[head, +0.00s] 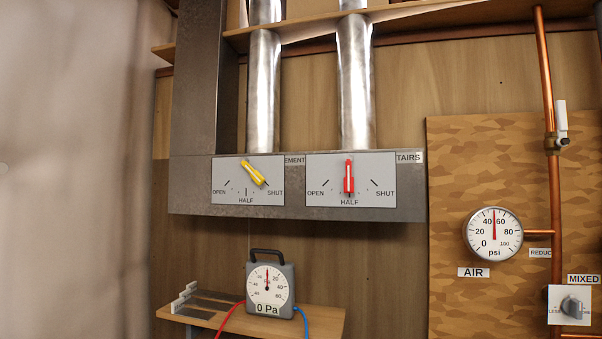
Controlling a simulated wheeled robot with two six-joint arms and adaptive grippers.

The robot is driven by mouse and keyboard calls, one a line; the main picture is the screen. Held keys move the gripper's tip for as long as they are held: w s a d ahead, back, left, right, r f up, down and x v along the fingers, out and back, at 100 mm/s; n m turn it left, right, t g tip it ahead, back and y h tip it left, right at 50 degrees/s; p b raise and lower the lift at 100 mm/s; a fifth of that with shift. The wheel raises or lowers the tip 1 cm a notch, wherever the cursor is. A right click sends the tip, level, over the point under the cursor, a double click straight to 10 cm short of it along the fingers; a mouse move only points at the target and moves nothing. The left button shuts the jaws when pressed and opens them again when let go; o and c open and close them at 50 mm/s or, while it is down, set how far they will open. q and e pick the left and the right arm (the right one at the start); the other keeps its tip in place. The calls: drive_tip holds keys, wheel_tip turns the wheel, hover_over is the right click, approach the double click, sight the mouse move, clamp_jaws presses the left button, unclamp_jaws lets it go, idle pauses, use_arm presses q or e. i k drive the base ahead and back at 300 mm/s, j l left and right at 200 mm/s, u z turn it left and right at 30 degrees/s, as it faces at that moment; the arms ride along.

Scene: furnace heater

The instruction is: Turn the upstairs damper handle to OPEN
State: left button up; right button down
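The red handle (349,178) stands upright on the right white dial plate (381,168), in line with the HALF mark below it. On that plate OPEN is at the left and SHUT at the right. A partly covered label ending in "TAIRS" (410,157) sits at the plate's right edge. The yellow handle (254,173) on the left plate (226,172) is tilted, its lower end towards the SHUT side. A label ending in "EMENT" (294,160) is beside that plate. Neither of my grippers shows in the head view.
Both plates are on a grey metal duct (300,213) with two silver pipes above. Below, a gauge reading 0 Pa (269,285) stands on a small wooden shelf (330,318). At right are an AIR psi gauge (493,234), copper pipes and a MIXED knob (571,306).

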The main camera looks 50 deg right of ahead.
sight(348, 181)
drive_tip(key=z, duration=1.95)
